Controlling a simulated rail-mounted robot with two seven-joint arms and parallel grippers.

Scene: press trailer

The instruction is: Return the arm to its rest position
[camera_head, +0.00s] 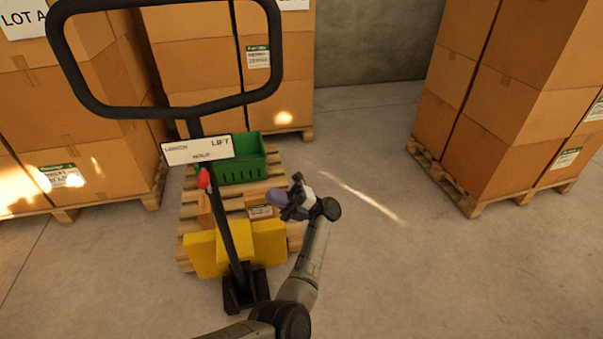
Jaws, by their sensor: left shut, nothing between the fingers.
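My left arm comes in from the bottom of the head view and reaches up past the right side of a yellow pallet jack. My left gripper (291,208) is at its end, near the right edge of a wooden pallet (193,211). The fingers are small and dark; they are shut with nothing between them. A purple rounded thing (276,197) shows right beside the fingers; I cannot tell whether it touches them. My right gripper is not in view.
The pallet jack's black handle loop (69,60) stands tall at left. A green crate (236,171) and a small carton (261,212) sit on the pallet. Carton stacks (510,90) stand on pallets at right and behind. The floor (400,270) at right is clear.

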